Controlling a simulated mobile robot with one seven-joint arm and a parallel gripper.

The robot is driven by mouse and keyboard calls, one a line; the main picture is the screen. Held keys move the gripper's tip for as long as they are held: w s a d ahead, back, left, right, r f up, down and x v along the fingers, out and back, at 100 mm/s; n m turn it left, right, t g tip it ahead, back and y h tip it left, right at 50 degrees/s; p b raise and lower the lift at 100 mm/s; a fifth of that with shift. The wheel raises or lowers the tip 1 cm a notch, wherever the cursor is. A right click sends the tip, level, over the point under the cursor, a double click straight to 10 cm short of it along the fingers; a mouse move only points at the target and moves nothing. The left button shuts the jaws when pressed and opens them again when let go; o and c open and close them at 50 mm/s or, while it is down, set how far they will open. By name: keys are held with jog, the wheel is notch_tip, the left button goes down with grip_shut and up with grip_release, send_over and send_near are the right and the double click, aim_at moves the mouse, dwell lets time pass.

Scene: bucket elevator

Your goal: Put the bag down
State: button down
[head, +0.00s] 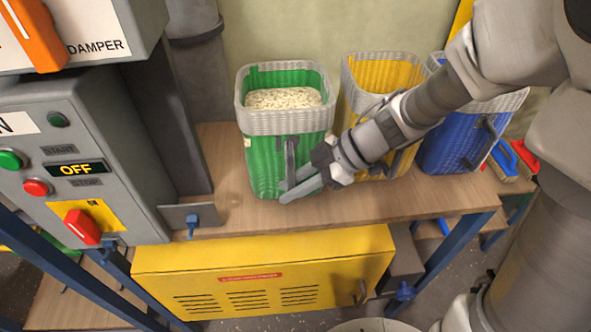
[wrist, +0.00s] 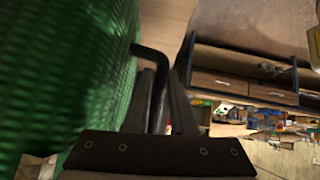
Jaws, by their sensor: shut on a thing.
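The bag is a green woven one (head: 268,160) with a grey woven rim, nearly full of pale grains (head: 283,98). It is upright over the front part of the wooden bench (head: 350,205). I cannot tell whether its base touches the bench. My gripper (head: 290,190) is at the bag's front right and is shut on its dark upright handle (head: 292,150). In the wrist view the green weave (wrist: 60,80) fills the left side, and the handle (wrist: 152,52) runs down between my fingers. My fingers hide part of the handle.
A yellow bag (head: 385,72) and a blue bag (head: 450,145) stand to the right, partly behind my arm. A control box reading OFF (head: 77,168) is at the left. A yellow vented cabinet (head: 265,275) sits under the bench. Bare bench lies left of the green bag.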

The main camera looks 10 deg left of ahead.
dwell(0.3)
jog(key=c, duration=0.8)
grip_release()
jog(key=shift+o, duration=0.2)
jog(key=shift+d+r, duration=0.15)
jog(key=shift+r, duration=0.2)
jog(key=s+p+v, duration=0.1)
jog(key=p+v, duration=0.1)
jog(key=v, duration=0.9)
jog(key=shift+w+d+r+p, duration=0.2)
jog(key=shift+w+p, duration=0.1)
jog(key=shift+w, duration=0.15)
jog(key=shift+s+f, duration=0.1)
jog(key=shift+s, duration=0.05)
